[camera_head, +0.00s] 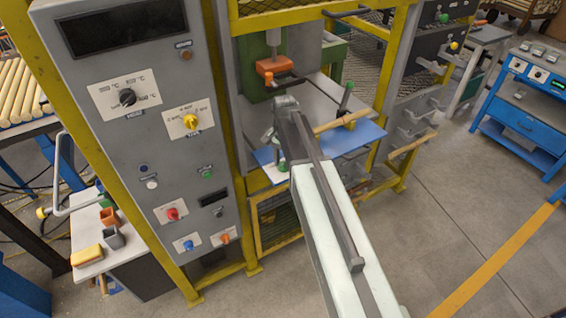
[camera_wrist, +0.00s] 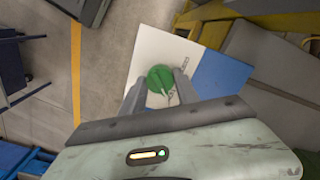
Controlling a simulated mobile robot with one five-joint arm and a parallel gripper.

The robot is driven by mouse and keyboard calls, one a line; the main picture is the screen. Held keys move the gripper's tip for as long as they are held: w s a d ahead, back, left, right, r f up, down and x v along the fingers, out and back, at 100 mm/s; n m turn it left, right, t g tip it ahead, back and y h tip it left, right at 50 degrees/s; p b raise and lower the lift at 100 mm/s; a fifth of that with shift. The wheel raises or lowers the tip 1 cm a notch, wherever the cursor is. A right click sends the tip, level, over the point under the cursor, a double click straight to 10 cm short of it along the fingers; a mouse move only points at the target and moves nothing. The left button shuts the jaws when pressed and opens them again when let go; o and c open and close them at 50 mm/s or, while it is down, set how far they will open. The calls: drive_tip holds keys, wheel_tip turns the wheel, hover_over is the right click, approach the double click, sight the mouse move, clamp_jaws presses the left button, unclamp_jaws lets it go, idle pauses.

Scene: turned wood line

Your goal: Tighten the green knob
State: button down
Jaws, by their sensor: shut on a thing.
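The green knob (camera_wrist: 160,79) is round with a lighter raised bar across it. It sits on a white plate (camera_wrist: 150,50) with small printed marks, beside a blue surface. In the wrist view my gripper (camera_wrist: 161,82) has one finger on each side of the knob and is shut on it. In the head view my arm reaches to the press table, and a small bit of the green knob (camera_head: 282,167) shows below the gripper (camera_head: 277,150). My gripper and arm hide most of the plate there. The knob's exact turn is hard to read.
A grey control panel (camera_head: 150,120) with a black dial, a yellow knob and several buttons stands at left. A yellow frame (camera_head: 395,70) surrounds the press. The floor at right is open.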

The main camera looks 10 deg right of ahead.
sight(283, 163)
drive_tip(key=c, duration=0.9)
unclamp_jaws()
wheel_tip(283, 163, up, 8)
drive_tip(key=p, duration=0.8)
drive_tip(key=shift+f, duration=0.1)
